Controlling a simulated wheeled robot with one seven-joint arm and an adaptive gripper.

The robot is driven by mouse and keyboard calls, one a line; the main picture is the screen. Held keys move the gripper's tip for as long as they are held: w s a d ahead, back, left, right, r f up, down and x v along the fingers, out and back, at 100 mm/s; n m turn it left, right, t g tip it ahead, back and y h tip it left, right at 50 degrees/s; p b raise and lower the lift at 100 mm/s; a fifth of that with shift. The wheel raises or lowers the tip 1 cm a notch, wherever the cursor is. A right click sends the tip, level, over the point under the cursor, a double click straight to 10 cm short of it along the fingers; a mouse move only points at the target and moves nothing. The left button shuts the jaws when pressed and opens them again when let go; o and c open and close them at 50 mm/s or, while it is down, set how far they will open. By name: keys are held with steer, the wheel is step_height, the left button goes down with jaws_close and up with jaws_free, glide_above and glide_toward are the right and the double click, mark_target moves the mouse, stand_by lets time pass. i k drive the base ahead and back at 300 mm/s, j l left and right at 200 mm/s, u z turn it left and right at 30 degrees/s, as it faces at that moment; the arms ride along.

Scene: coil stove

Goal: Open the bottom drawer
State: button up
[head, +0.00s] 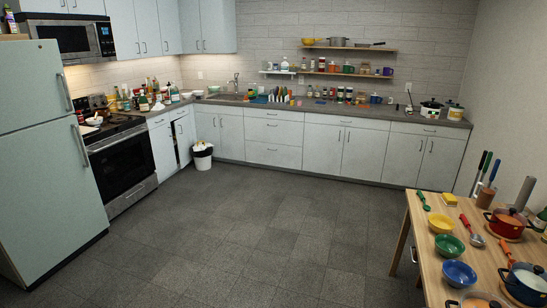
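A stack of pale drawers stands in the back counter, left of centre. Its bottom drawer (273,156) is a wide flat front near the floor and looks shut. The middle drawer (273,133) and top drawer (273,113) above it also look shut. The black and steel stove (120,160) at the left has a low steel drawer front (131,197) under its oven door, also shut. I cannot tell from the view alone which of these the task means. My gripper is not in view.
Open dark floor (240,220) fills the middle. A white trash bin (202,160) stands before the left corner cabinets. A pale fridge (50,150) is at the left. A wooden table (428,262) with bowls and pots takes the right front.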

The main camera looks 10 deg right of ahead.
mark_target(282, 156)
steer(key=i+l, duration=0.2)
steer(key=i, duration=2.35)
steer(key=i+l, duration=0.15)
steer(key=i, duration=2.35)
steer(key=i+l, duration=0.2)
steer(key=i, duration=2.35)
steer(key=i+l+u, duration=0.1)
steer(key=i, duration=0.2)
steer(key=i+l+u, duration=0.1)
steer(key=i, duration=0.2)
